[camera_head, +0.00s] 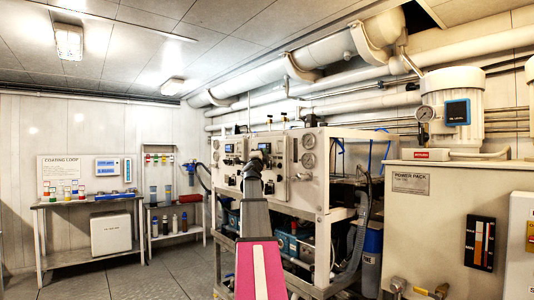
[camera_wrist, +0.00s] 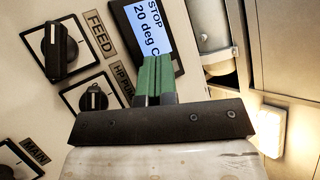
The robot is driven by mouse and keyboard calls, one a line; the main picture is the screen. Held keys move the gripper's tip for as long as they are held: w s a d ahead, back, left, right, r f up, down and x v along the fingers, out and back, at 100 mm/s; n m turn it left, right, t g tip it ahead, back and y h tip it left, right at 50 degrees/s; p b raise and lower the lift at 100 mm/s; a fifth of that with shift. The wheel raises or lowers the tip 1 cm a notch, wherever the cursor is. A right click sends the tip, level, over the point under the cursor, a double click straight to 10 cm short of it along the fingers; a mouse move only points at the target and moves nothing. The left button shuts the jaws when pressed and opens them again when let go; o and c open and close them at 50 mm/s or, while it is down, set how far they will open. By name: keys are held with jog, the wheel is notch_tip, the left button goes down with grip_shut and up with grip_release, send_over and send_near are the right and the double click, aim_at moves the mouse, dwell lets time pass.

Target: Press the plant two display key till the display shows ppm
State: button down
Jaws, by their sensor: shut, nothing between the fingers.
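The plant display (camera_wrist: 143,25) is a lit screen in a black frame in the wrist view. It reads "STOP" and "20 deg C", turned on its side, with its lower part cut off by my fingers. My gripper (camera_wrist: 155,65) is shut and empty, its green fingertips over the edge of the display unit. The display key is hidden behind the fingers, and I cannot tell whether they touch it. In the head view my arm reaches the right-hand part of the watermaker panel (camera_head: 283,160). No plant number is readable.
A FEED knob (camera_wrist: 55,47), an HP pump knob (camera_wrist: 93,98) and a MAIN knob (camera_wrist: 8,170) sit left of my fingers. Pressure gauges (camera_head: 308,160) are right of my arm. A power pack cabinet (camera_head: 440,225) stands at right; the floor at left (camera_head: 150,278) is clear.

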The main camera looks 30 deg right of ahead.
jog(key=shift+a, duration=0.1)
jog(key=shift+s+a, duration=0.1)
jog(key=shift+a, duration=0.6)
jog(key=a, duration=0.5)
jog(key=shift+s, duration=0.2)
dwell(0.9)
